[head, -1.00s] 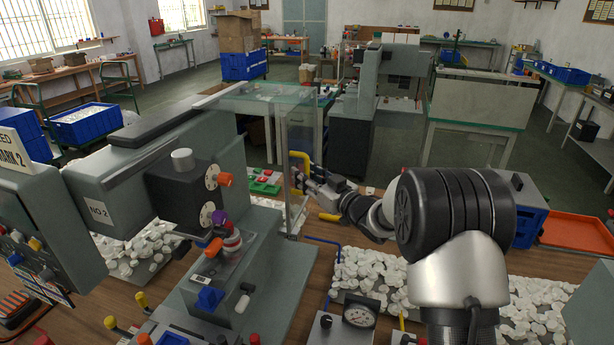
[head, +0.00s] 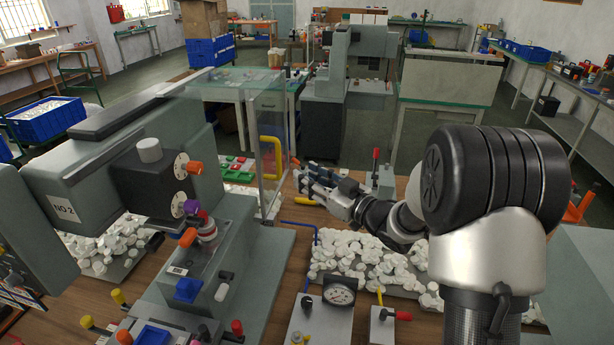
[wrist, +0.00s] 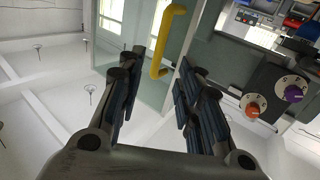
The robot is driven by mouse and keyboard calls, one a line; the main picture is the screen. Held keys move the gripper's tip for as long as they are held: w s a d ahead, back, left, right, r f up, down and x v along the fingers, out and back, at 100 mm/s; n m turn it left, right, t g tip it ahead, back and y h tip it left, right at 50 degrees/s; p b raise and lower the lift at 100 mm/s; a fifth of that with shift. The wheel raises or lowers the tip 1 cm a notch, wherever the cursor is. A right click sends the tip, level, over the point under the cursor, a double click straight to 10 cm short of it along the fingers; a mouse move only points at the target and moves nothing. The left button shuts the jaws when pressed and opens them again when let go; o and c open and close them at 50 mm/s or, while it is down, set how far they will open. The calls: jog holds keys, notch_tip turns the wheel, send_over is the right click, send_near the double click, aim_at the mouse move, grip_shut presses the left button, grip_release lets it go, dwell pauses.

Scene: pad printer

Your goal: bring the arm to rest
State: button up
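My gripper (head: 308,180) is at the end of my arm, over the workbench, just right of the pad printer's clear guard panel. In the wrist view my gripper (wrist: 160,72) has its two dark fingers spread apart with nothing held between them. The guard's yellow handle (head: 279,160) is left of the fingers in the head view. In the wrist view the yellow handle (wrist: 164,42) shows beyond the gap between the fingers, and it appears apart from them. My bent arm fills the right of the head view.
The grey pad printer (head: 104,170) stands at left, with coloured knobs on its head and base. Heaps of white parts (head: 365,262) lie on the wooden bench below my arm. A pressure gauge (head: 340,291) and a red-tipped lever (head: 376,165) stand nearby.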

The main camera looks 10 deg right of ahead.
jog(key=s+d+r+m+g+h, duration=0.2)
jog(key=s+d+r+m+h, duration=0.4)
jog(key=s+d+h, duration=0.4)
jog(key=s+a+f+g, duration=0.2)
jog(key=s, duration=0.8)
jog(key=s+a+f+m+g, duration=0.1)
jog(key=s+a+f+g, duration=0.1)
jog(key=s, duration=0.8)
jog(key=s+a+f+g, duration=0.2)
jog(key=s+g, duration=0.2)
jog(key=s, duration=0.6)
jog(key=shift+s+a+h, duration=0.15)
jog(key=shift+h, duration=0.15)
jog(key=shift+a, duration=0.1)
